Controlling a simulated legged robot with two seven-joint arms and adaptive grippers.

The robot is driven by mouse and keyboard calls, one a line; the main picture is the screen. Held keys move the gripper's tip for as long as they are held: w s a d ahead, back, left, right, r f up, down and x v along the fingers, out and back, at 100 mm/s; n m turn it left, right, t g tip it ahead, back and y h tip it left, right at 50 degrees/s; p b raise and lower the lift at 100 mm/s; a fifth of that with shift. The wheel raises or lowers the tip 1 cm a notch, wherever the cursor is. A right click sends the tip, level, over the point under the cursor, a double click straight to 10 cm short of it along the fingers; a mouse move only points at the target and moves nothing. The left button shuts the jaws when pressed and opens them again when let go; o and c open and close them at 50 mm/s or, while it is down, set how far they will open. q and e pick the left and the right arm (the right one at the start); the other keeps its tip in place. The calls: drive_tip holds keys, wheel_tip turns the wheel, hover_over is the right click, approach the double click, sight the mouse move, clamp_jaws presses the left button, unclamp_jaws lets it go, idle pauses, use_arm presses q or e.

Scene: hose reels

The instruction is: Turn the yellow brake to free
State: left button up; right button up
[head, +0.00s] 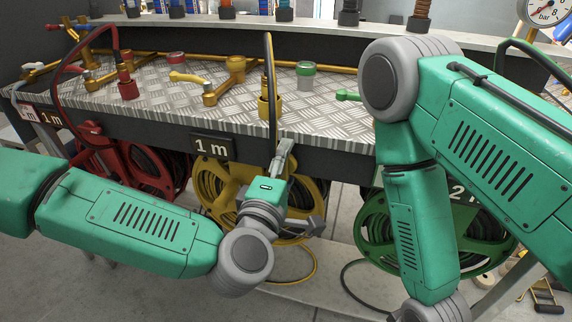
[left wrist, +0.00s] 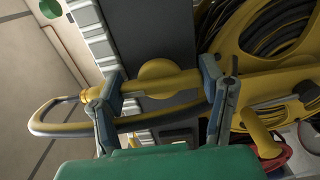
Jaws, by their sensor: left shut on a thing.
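My left gripper (head: 283,150) is at the bench's front edge, above this reel. In the left wrist view my left gripper (left wrist: 162,86) has one finger on each side of a yellow bar-shaped part with a round piece behind it, which I take as the yellow brake (left wrist: 165,82). The gripper is shut on it. The fingers and my wrist hide part of it, and its setting cannot be read. My right gripper is out of view.
A dark hose (head: 268,50) loops up from the yellow fitting (head: 268,106), close to my left gripper; its loop (left wrist: 40,125) shows in the wrist view. A red reel (head: 125,170) and a green reel (head: 372,225) flank the yellow one. My right arm covers the right side.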

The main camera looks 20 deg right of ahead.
use_arm(q)
drive_tip(key=shift+w+a+f, duration=0.1)
drive_tip(key=shift+f, duration=0.1)
drive_tip(key=o, duration=1.1)
drive_tip(key=v, duration=1.1)
drive_tip(key=shift+s+a, duration=0.25)
drive_tip(key=shift+s, duration=0.05)
drive_tip(key=shift+f, duration=0.1)
